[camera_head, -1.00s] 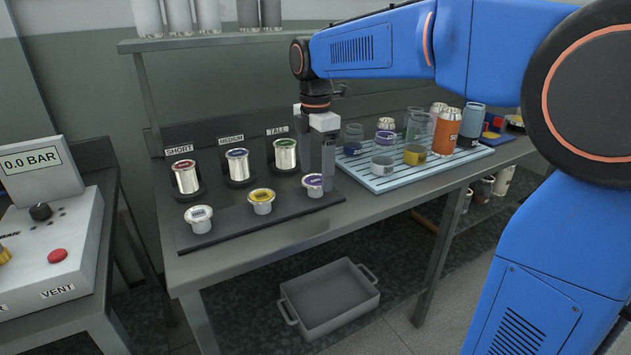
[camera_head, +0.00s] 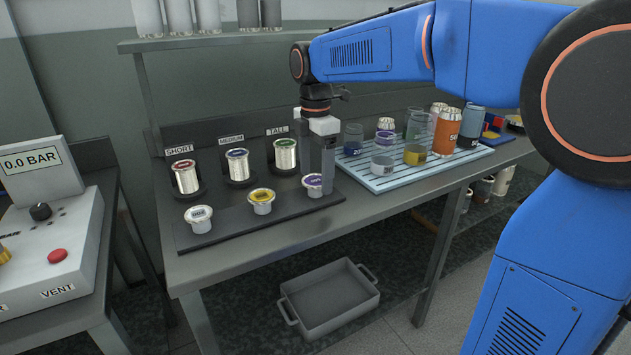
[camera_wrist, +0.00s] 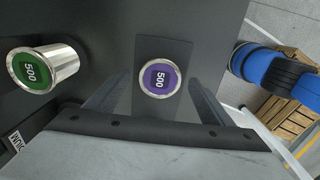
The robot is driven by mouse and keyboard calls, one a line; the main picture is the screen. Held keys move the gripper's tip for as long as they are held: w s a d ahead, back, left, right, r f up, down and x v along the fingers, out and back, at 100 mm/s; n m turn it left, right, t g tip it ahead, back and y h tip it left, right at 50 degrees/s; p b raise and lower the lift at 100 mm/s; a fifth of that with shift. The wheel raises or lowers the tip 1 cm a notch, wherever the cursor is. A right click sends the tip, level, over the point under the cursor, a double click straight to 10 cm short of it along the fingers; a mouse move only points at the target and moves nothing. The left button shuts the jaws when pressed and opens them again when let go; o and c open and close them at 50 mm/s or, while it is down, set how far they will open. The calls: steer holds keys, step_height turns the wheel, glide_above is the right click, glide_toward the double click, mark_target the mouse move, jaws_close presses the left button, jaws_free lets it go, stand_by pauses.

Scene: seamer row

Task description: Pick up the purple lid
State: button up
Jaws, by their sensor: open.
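The purple lid (camera_head: 313,181) is a small silver-rimmed piece with a purple top, at the right end of the front row on the dark rack. In the wrist view the purple lid (camera_wrist: 159,78) is marked 500 and lies face up between the two fingers, on a dark plate. My gripper (camera_head: 325,185) is open and points down at the lid. One finger hides part of the lid's right side in the head view. In the wrist view my gripper (camera_wrist: 160,88) shows a finger on each side of the lid, with gaps visible.
A yellow-topped lid (camera_head: 261,197) and a white-topped one (camera_head: 198,215) stand to the left. Behind is a row of silver cans, including a green-topped one (camera_head: 285,153) under TALL. A light-blue slatted tray (camera_head: 372,183) with several cans and cups lies to the right.

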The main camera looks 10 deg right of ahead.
steer(key=shift+c, duration=0.5)
steer(key=c, duration=1)
